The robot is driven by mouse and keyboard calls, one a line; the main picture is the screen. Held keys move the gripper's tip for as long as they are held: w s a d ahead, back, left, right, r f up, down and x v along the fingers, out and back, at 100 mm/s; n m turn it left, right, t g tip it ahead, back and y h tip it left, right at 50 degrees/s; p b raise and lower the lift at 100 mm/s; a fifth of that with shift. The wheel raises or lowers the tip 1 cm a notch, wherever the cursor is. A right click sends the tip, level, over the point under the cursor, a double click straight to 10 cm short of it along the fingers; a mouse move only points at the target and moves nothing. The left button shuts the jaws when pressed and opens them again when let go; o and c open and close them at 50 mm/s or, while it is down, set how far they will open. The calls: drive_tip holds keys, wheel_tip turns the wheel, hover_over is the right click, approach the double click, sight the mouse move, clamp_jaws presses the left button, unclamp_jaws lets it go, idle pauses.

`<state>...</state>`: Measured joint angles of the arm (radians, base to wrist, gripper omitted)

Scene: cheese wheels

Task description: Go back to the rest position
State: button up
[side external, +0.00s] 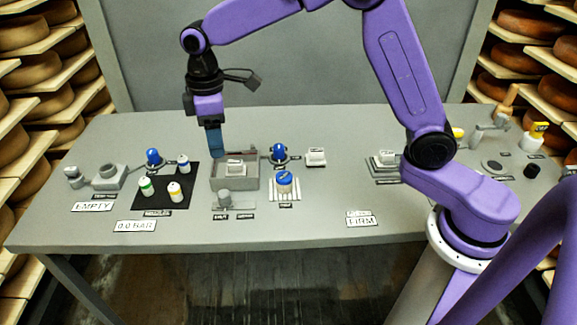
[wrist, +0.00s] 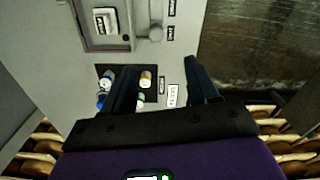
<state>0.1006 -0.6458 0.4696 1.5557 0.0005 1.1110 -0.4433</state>
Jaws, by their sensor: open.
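My gripper (side external: 216,152) points down over the table, with its tips at the back left of a shallow grey tray (side external: 236,184) in the side view. In the wrist view my gripper (wrist: 160,76) shows two dark fingers spread apart with nothing between them. A white labelled block (side external: 235,168) sits in the tray; it also shows in the wrist view (wrist: 105,20). Whether the fingertips are above or behind the tray wall is hard to tell. No marker of a rest position shows.
A black mat (side external: 180,196) holds small bottles with green, yellow and blue tops. Blue knobs (side external: 279,152) (side external: 284,181), a grey holder (side external: 110,177) and a white block (side external: 316,156) stand around. Cheese shelves flank both sides.

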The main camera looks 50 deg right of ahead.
drive_tip(key=s+d, duration=0.5)
drive_tip(key=s, duration=0.5)
drive_tip(key=s+d, duration=0.4)
drive_tip(key=s, duration=0.7)
drive_tip(key=s+d+n, duration=0.1)
drive_tip(key=s+d, duration=0.4)
drive_tip(key=s, duration=0.6)
drive_tip(key=shift+d+f, duration=0.2)
drive_tip(key=shift+d, duration=0.1)
drive_tip(key=shift+o, duration=0.2)
idle(0.5)
